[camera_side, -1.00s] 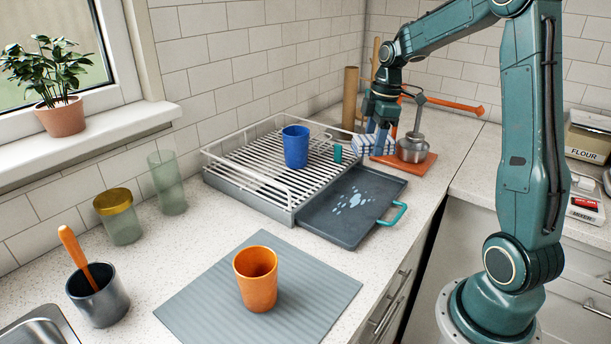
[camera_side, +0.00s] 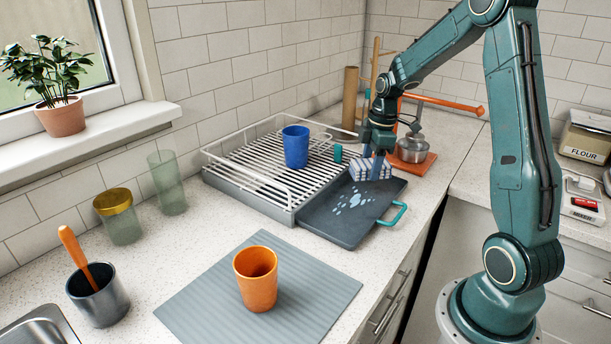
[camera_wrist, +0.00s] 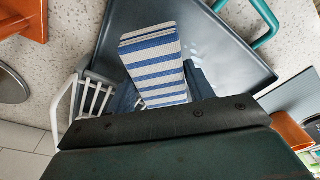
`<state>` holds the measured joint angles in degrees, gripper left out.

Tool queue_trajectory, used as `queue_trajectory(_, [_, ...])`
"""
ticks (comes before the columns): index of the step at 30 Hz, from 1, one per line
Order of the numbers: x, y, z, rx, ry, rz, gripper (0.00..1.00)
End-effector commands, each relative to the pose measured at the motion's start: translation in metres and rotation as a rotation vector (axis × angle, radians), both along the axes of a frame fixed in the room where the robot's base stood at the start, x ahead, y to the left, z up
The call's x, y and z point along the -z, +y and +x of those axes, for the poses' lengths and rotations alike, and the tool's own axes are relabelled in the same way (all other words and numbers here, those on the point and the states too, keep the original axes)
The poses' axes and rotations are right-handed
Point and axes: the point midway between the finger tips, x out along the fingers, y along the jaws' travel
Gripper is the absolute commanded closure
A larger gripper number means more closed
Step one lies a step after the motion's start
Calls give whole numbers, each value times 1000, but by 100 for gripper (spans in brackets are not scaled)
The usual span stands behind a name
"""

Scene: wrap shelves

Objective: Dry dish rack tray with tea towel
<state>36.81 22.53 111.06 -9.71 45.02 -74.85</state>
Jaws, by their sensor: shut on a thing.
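The dark grey tray (camera_side: 335,222) with a teal handle is pulled out from under the dish rack (camera_side: 245,160). Pale blue water patches (camera_side: 358,198) lie on the middle of the tray. My gripper (camera_side: 376,168) is shut on a folded blue-and-white striped tea towel (camera_side: 384,170). It holds the towel over the tray's far end, beyond the water. The towel also shows in the wrist view (camera_wrist: 155,60), over the tray (camera_wrist: 205,35). I cannot tell whether the towel touches the tray. The fingertips are partly hidden by the towel.
A blue cup (camera_side: 296,147) and a small teal cup (camera_side: 338,153) stand on the rack. A metal pot (camera_side: 411,150) stands on an orange board behind my gripper. An orange cup (camera_side: 256,280) stands on a grey mat (camera_side: 200,298) at the front.

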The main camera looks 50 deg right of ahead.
Motion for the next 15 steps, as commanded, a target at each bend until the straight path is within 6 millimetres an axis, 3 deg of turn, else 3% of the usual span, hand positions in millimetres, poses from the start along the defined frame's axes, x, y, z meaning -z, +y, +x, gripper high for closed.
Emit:
queue_trajectory(12, [44, 1, 0, -2, 3, 3, 66])
queue_trajectory(15, [43, 11, 1, -3, 0, 0, 69])
